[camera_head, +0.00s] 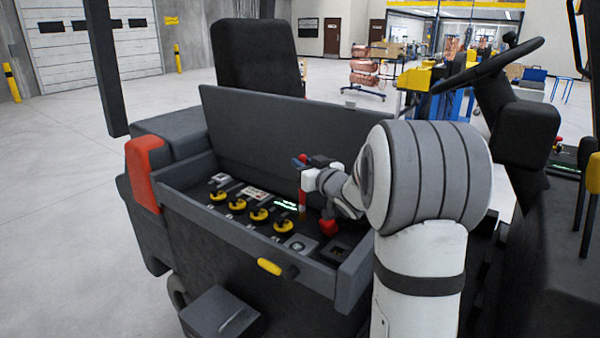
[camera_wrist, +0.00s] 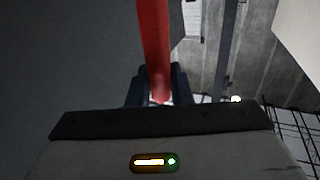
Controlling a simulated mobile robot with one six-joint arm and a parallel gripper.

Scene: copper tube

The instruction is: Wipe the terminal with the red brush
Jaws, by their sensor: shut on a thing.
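My gripper (camera_head: 308,168) is over the right part of an open battery compartment in a dark vehicle. It is shut on the red brush (camera_head: 302,202), whose red handle hangs roughly upright below it. In the wrist view the red handle (camera_wrist: 153,40) runs between the two dark fingers (camera_wrist: 158,92). The brush's lower end is near the battery top; I cannot tell whether it touches. A red block (camera_head: 328,227), possibly a terminal or its cover, sits just right of the brush's lower end. A grey square fitting with a round top (camera_head: 300,244) lies in front of it. Bristles are not clearly visible.
Several yellow caps (camera_head: 238,204) stand in the compartment left of the brush. The raised lid (camera_head: 270,125) stands behind, and the front wall (camera_head: 240,238) has a yellow handle (camera_head: 269,266). A seat (camera_head: 255,55) and steering wheel (camera_head: 490,65) rise beyond. Open floor lies left.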

